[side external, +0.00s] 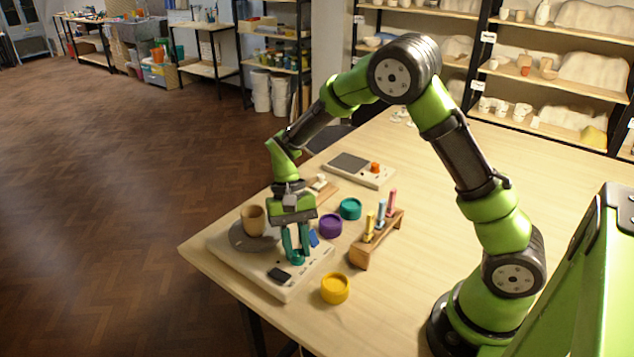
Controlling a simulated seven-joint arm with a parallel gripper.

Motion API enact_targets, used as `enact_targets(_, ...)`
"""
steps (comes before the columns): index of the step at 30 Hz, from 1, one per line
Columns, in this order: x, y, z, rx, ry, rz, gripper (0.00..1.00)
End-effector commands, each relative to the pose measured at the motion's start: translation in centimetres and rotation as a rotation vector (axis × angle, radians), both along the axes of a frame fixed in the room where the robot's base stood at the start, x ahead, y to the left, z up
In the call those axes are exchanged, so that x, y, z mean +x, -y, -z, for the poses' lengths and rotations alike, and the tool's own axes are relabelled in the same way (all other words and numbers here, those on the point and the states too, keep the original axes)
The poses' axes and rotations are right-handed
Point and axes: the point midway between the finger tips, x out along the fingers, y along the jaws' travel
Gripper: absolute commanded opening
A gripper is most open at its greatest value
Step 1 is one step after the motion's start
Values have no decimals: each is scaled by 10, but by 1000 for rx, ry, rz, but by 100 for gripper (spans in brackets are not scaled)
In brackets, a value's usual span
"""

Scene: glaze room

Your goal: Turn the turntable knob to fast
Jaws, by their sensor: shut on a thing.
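The turntable has a pale box-shaped base (247,275) at the table's front left corner, with a round grey disc (238,238) on top. A tan cup (253,219) stands upright on the disc. My gripper (297,258) points down over the right part of the base, to the right of the disc. Its fingers are shut on the turntable knob, which is mostly hidden between the fingertips. Small dark marks line the base near the knob, but they are too small to read, so I cannot tell the setting. A black switch (280,275) sits on the base, left of the fingertips.
A yellow jar (335,289), purple jar (330,226) and teal jar (350,209) stand close by. A wooden rack (376,240) holds several coloured sticks. A pale device with an orange knob (375,167) lies farther back. The table's right side is largely clear.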

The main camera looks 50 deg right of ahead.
Motion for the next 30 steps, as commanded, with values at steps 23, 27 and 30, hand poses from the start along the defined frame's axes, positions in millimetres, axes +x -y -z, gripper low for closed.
enact_targets(23,1,0,-1,0,1,1,52)
enact_targets(27,5,3,-13,2,4,2,52)
enact_targets(30,11,7,-30,1,7,2,52)
